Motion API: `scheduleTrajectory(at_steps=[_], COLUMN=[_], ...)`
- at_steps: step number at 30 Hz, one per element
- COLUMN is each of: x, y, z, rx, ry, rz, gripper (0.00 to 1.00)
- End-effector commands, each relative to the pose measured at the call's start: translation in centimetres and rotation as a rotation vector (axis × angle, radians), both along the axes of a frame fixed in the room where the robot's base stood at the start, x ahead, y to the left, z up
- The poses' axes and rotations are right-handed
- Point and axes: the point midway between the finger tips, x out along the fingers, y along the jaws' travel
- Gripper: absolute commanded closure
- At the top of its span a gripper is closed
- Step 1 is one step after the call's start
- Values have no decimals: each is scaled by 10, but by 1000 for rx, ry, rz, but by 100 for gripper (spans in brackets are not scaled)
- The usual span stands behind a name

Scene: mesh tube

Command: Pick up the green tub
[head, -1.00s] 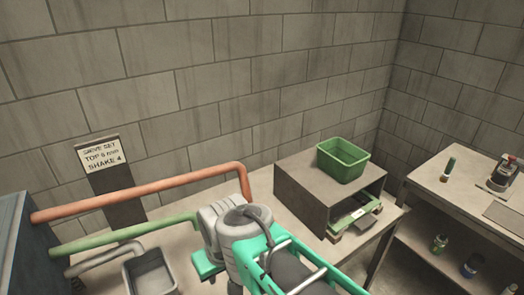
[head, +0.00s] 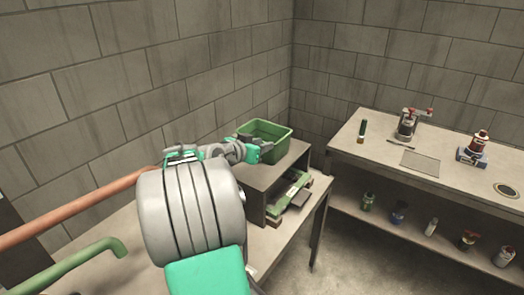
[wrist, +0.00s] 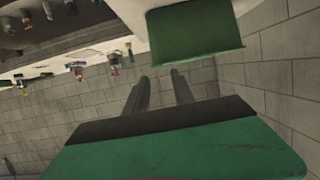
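The green tub (head: 280,134) is an open-topped rectangular bin standing upright on top of the grey box-shaped stand (head: 262,175). My gripper (head: 258,142) is at the tub's near left side in the head view and hides part of that wall. In the wrist view the tub (wrist: 195,38) is at the top, beyond the fingertips. The two dark fingers of my gripper (wrist: 160,76) are apart with nothing between them. I cannot tell whether a finger touches the tub.
The stand is on a bench, with a green-edged device (head: 290,190) in its opening. An orange pipe (head: 80,208) and a green pipe (head: 75,262) run at left. A side bench (head: 450,180) at right holds small instruments, with bottles on its lower shelf. Block walls are behind.

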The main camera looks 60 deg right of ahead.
Motion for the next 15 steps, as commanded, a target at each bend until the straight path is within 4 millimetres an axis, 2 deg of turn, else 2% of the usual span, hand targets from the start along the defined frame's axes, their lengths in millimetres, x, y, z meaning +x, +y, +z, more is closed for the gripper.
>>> scheduleTrajectory(at_steps=[1,3,9,15], x=[-9,-15,-22,-25], y=[-10,-22,-61,-83], z=[0,1,-11,-19], rx=[-20,-30,-27,-27], ry=[1,1,2,2], rz=[-24,-36,-34,-33], gripper=[70,70,70,70])
